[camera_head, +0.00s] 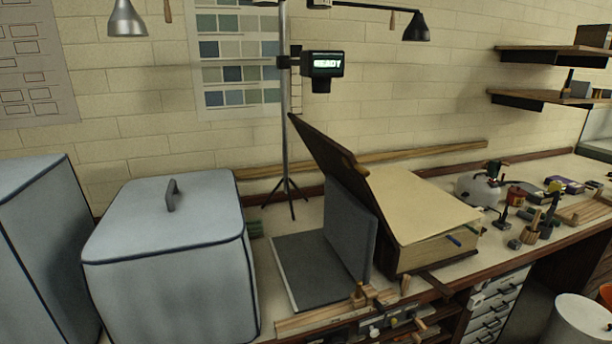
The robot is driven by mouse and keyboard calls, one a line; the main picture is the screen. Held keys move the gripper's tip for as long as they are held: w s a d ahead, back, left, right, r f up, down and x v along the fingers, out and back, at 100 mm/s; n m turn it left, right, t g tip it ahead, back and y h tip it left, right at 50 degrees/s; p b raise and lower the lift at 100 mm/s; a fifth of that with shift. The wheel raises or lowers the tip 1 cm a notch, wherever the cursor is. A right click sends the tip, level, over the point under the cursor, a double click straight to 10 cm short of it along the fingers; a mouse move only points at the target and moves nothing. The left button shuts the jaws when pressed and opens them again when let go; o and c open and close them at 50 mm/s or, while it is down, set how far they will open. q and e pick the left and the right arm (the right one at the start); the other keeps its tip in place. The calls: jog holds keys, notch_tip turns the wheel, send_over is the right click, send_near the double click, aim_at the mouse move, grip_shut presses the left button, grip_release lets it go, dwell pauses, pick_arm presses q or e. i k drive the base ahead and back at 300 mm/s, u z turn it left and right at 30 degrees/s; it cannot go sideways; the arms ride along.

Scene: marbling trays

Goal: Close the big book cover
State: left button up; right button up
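The big book lies on the workbench right of centre, with a thick cream page block (425,205) facing up. Its dark brown cover (318,146) stands raised on the left side of the pages and tilts outward to the left. A tan piece sits near the cover's upper right edge. A grey L-shaped stand (350,232) is just left of the book, its upright panel under the raised cover and its flat base on the bench. I cannot tell whether cover and panel touch. Blue and green tabs stick out of the page block's front side. Neither of my grippers is in view.
Two large grey-blue covered boxes (165,270) fill the left. Wooden pieces (318,318) lie along the front edge. Bottles and small tools (530,225) crowd the right, below shelves (545,98).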

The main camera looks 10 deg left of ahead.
aim_at(332, 158)
jog(key=k, duration=0.6)
jog(key=u, duration=0.6)
jog(key=i, duration=1.2)
jog(key=u, duration=0.45)
